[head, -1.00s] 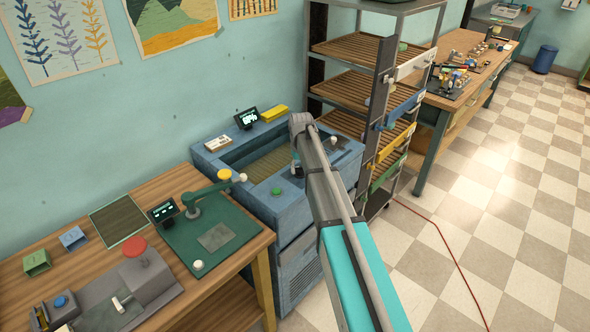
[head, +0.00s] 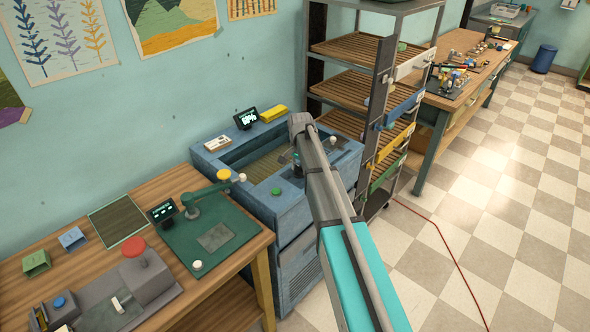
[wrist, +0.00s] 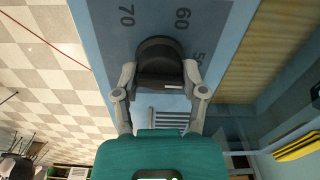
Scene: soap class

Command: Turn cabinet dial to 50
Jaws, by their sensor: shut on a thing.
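The blue cabinet (head: 262,205) has an open basin in its top and stands between the wooden table and the rack. My gripper (wrist: 158,84) is shut on the dial, a finger at each side. A small pale mark shows on the dial's near edge; which number it points to, I cannot tell. In the head view my gripper (head: 297,161) is above the cabinet top, partly behind my arm.
A small display (head: 246,118) stands at the cabinet's back, its digits unclear. A yellow block (head: 273,114) is beside it. A green button (head: 277,191) is on the cabinet's front ledge. A slatted rack (head: 352,47) stands close on the right. The checkered floor is mostly clear.

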